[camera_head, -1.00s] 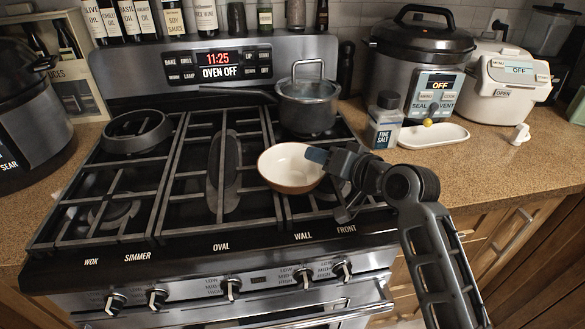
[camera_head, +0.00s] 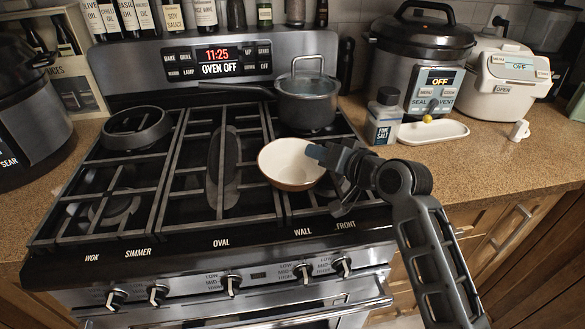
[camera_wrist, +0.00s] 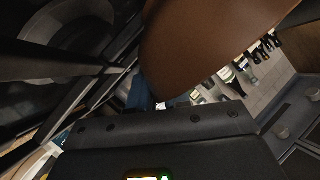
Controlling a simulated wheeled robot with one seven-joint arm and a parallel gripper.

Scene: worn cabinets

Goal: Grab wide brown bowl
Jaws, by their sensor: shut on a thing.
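The wide brown bowl (camera_head: 291,164), cream inside with a brown outside, is over the front right burner of the stove (camera_head: 200,190). Whether its base touches the grate is hard to tell. My gripper (camera_head: 320,154) is at the bowl's right rim, shut on it, with one blue-grey fingertip showing at the inner side. In the wrist view the bowl's brown outside (camera_wrist: 210,45) fills the upper middle, close beyond the gripper (camera_wrist: 145,95). The other finger is mostly hidden.
A lidded pot (camera_head: 305,100) stands just behind the bowl. A salt jar (camera_head: 384,118), a white dish (camera_head: 433,133) and a pressure cooker (camera_head: 422,60) stand on the right counter. A black ring (camera_head: 137,128) sits on the back left burner. The left grates are otherwise bare.

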